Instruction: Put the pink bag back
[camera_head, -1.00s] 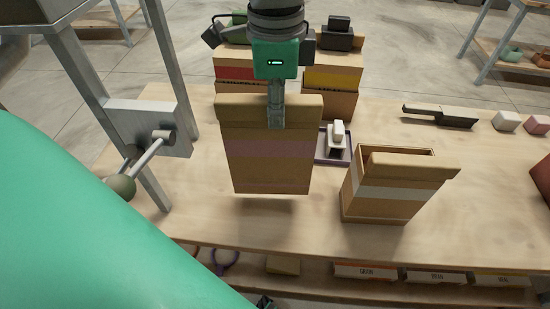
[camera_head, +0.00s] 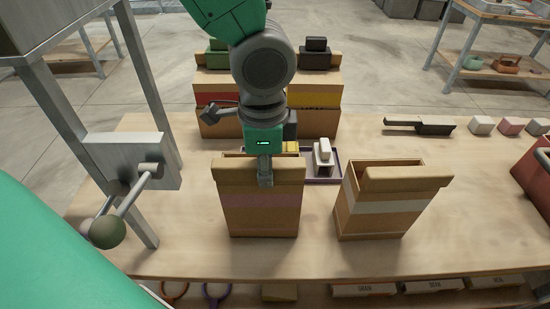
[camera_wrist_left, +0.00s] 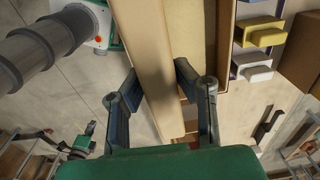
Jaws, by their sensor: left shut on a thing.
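The pink bag, a brown paper bag with a pink band (camera_head: 262,200), stands upright at the front middle of the table, its base at or very near the tabletop. My left gripper (camera_head: 265,178) comes down from above and is shut on the bag's folded top edge. In the left wrist view the two fingers (camera_wrist_left: 160,85) pinch the bag's rim (camera_wrist_left: 150,50) from both sides. The gripper hides part of the bag's top and front.
A bag with a white band (camera_head: 385,207) stands close to the right. A metal frame with a lever (camera_head: 135,195) stands left. A dark-handled tool (camera_head: 425,127) lies at back right.

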